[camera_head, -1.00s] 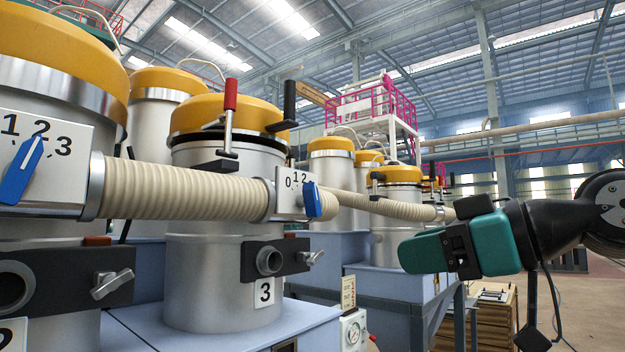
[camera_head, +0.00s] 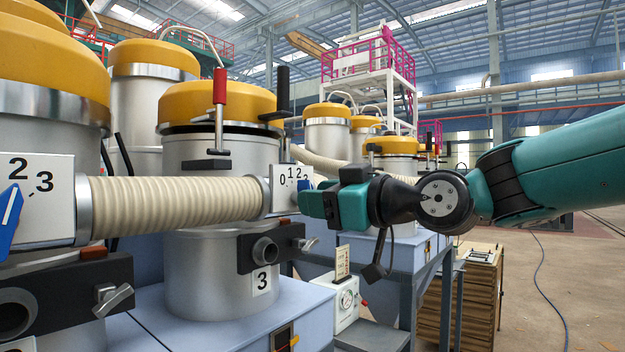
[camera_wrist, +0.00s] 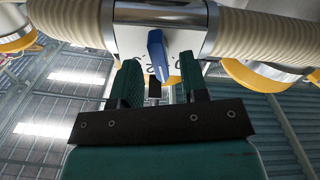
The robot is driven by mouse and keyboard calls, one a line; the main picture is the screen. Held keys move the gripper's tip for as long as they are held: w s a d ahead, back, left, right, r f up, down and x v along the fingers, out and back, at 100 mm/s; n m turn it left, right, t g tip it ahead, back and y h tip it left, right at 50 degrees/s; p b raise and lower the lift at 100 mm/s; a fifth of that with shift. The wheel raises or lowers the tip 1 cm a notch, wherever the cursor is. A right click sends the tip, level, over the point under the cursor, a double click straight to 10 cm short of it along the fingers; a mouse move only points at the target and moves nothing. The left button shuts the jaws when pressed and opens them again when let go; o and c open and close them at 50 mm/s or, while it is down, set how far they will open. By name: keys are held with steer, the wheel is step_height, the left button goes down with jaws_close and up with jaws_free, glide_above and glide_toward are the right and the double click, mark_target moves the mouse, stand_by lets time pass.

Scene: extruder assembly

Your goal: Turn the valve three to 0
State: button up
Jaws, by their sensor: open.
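Valve three is a white dial box (camera_head: 284,181) on the ribbed cream pipe, in front of the hopper labelled 3. It carries the numbers 0 to 3 and a blue handle (camera_head: 305,184), partly hidden by my gripper. My gripper (camera_head: 306,200) is open at the right side of the dial. In the wrist view the blue handle (camera_wrist: 157,50) stands in the gap between my two fingers (camera_wrist: 158,74), with clear space on both sides. The dial face (camera_wrist: 131,40) lies just beyond the fingertips. The exact number the handle points at is hard to tell.
Another dial with a blue handle (camera_head: 10,212) is at the left edge. The ribbed pipe (camera_head: 175,205) runs between the dials. Below valve three is a black block (camera_head: 262,252) with a small metal lever. A red-gripped lever (camera_head: 219,88) stands on the hopper. Open floor lies right.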

steer(key=shift+x, duration=0.95)
steer(key=shift+c, duration=0.2)
jaws_close()
steer(key=shift+f, duration=0.1)
